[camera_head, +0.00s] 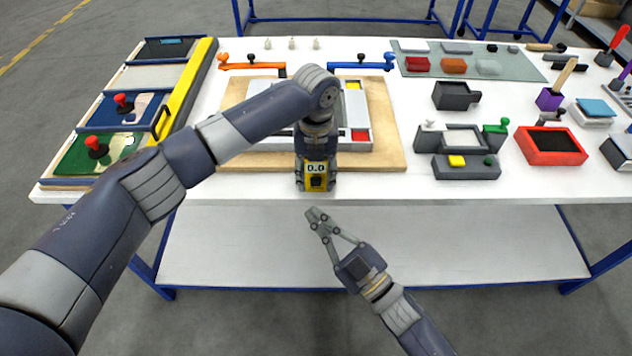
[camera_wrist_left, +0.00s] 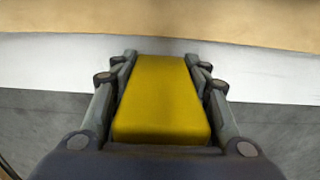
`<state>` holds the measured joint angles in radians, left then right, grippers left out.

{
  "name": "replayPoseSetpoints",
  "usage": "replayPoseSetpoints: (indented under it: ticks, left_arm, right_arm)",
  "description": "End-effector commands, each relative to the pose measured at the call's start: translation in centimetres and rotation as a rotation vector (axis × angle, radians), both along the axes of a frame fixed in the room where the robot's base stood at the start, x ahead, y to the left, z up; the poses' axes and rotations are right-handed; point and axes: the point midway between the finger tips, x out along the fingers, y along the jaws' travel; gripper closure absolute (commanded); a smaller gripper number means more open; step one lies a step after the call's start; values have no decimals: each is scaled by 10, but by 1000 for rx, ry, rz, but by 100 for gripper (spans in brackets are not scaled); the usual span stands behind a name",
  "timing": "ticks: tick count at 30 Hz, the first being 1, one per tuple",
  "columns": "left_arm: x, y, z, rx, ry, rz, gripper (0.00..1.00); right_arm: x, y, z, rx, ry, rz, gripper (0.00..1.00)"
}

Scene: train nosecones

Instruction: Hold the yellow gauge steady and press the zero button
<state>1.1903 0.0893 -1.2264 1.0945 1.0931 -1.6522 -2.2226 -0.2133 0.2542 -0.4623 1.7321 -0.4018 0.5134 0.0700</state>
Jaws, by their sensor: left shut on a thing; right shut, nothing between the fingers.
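The yellow gauge (camera_head: 316,170) is at the table's front edge in the head view, with a display reading 0.0 on its front. A dark patch shows below the display; I cannot tell if it is the zero button. My left gripper (camera_head: 316,181) reaches down over the gauge and is shut on it. In the left wrist view the yellow gauge (camera_wrist_left: 160,105) fills the space between the two fingers of my left gripper (camera_wrist_left: 165,80). My right gripper (camera_head: 313,213) is shut and empty, just below and in front of the gauge, apart from it.
A wooden board (camera_head: 390,130) with a grey frame lies behind the gauge. A yellow-edged panel with red knobs (camera_head: 97,147) stands at the left. Grey fixtures (camera_head: 466,166) and a red tray (camera_head: 551,146) stand at the right. A lower shelf (camera_head: 450,240) is clear.

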Motion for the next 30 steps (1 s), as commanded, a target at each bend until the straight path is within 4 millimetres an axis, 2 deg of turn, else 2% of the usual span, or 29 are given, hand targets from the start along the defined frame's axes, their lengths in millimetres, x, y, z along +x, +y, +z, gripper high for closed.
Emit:
replayPoseSetpoints:
  ticks: [5,6,9,19,22,26,30]
  left_arm:
    - [0,0,0,-1,-1,0,88]
    - [0,0,0,-1,-1,0,57]
    - [0,0,0,-1,-1,0,35]
    - [0,0,1,0,-1,0,35]
    - [1,0,7,0,-1,0,35]
    - [1,0,26,-1,-4,-1,35]
    - [1,-1,57,-2,-4,-1,35]
  right_arm:
    - [0,0,0,0,0,0,100]
    - [0,0,0,0,0,0,100]
    - [0,0,0,0,0,0,100]
    - [0,0,0,0,0,0,100]
    - [0,0,0,0,0,0,100]
    - [0,0,0,0,0,0,100]
    - [0,0,0,0,0,0,100]
